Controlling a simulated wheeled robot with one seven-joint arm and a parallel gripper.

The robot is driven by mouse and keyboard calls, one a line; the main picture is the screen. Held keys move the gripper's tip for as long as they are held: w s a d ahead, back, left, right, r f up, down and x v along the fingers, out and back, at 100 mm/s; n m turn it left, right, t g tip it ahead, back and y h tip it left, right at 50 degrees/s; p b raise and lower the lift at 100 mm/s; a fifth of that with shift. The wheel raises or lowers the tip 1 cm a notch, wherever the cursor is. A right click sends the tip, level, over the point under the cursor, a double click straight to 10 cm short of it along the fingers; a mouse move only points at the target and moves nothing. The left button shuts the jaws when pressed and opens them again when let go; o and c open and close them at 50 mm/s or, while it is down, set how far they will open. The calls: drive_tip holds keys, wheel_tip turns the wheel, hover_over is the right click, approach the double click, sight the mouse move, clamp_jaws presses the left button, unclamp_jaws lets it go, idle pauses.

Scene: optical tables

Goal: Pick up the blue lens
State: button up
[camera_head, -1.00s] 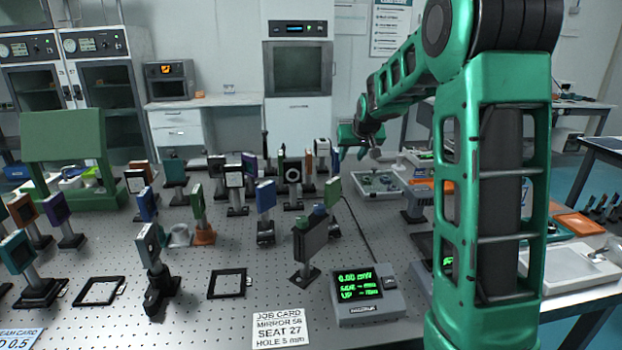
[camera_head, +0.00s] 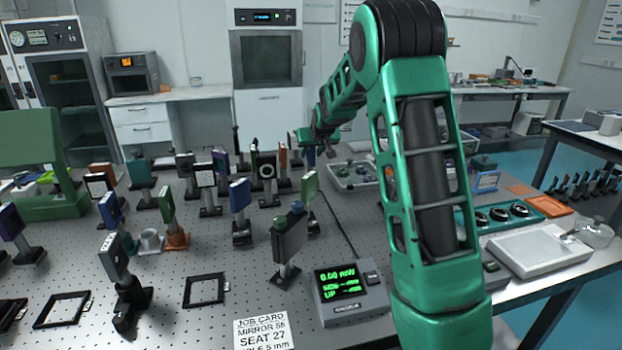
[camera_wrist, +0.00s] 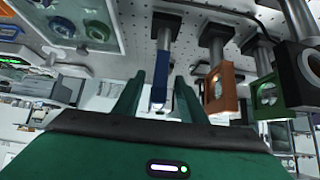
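In the wrist view a thin blue plate-like optic (camera_wrist: 160,82), seen nearly edge-on on a grey post, stands between the two green fingers of my gripper (camera_wrist: 158,98). The fingers are apart, and a gap shows on each side of it. In the head view my gripper (camera_head: 318,138) is at the back of the optical table, beside the rear group of mounted optics. A small blue patch (camera_head: 309,156) shows just under it, mostly hidden, probably the same optic. Whether it is a lens I cannot tell.
An orange mount (camera_wrist: 221,90) stands close beside the right finger in the wrist view, with a green mount (camera_wrist: 268,92) and a black one (camera_wrist: 301,75) beyond. A grey tray (camera_head: 352,174) lies right of my gripper in the head view. Another blue optic (camera_head: 240,194) stands nearer.

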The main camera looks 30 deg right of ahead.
drive_tip(key=shift+x, duration=1.25)
drive_tip(key=shift+c, duration=0.7)
clamp_jaws()
drive_tip(key=shift+r, duration=0.1)
